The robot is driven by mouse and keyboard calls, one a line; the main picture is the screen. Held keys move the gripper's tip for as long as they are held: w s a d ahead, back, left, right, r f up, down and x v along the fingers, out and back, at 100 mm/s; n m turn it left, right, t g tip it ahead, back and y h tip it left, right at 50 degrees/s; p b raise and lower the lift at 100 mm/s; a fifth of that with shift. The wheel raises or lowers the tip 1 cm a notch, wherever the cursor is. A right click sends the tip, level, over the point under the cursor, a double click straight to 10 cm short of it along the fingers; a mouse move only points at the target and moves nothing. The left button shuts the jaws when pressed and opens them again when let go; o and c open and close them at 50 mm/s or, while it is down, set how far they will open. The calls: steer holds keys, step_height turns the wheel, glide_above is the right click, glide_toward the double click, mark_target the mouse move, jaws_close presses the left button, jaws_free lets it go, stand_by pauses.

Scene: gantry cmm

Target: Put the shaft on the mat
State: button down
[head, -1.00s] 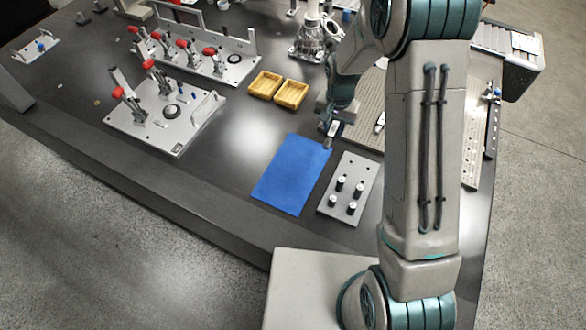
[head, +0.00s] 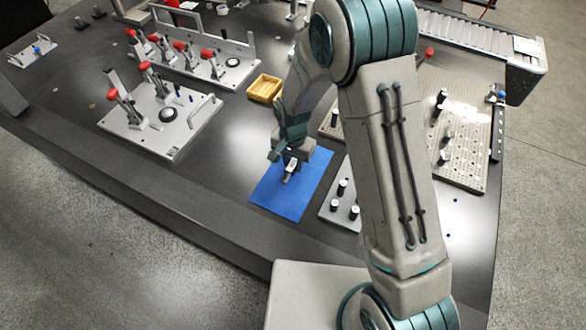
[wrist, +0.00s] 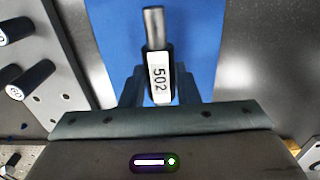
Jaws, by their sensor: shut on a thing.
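The blue mat (head: 296,198) lies flat on the dark table in front of my arm. My gripper (head: 290,168) is over the mat's upper part, pointing down. It is shut on the shaft (wrist: 154,30), a metal rod with a black section and a white label reading 502. In the wrist view the shaft sticks out past the fingers, with the blue mat (wrist: 201,45) behind it. The fingers (wrist: 159,88) grip it at the labelled part. I cannot tell whether the shaft touches the mat.
A grey plate with black, white-topped pegs (head: 326,217) lies just right of the mat. A yellow tray (head: 265,88) sits behind it. A fixture plate with red-handled clamps (head: 160,130) stands to the left. The table between that fixture and the mat is clear.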

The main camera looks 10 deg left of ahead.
mark_target(293, 163)
steer(key=shift+f+b, duration=0.6)
steer(key=shift+f, duration=0.95)
steer(key=shift+f, duration=0.25)
steer(key=c, duration=1.1)
jaws_free()
steer(key=shift+r, duration=0.1)
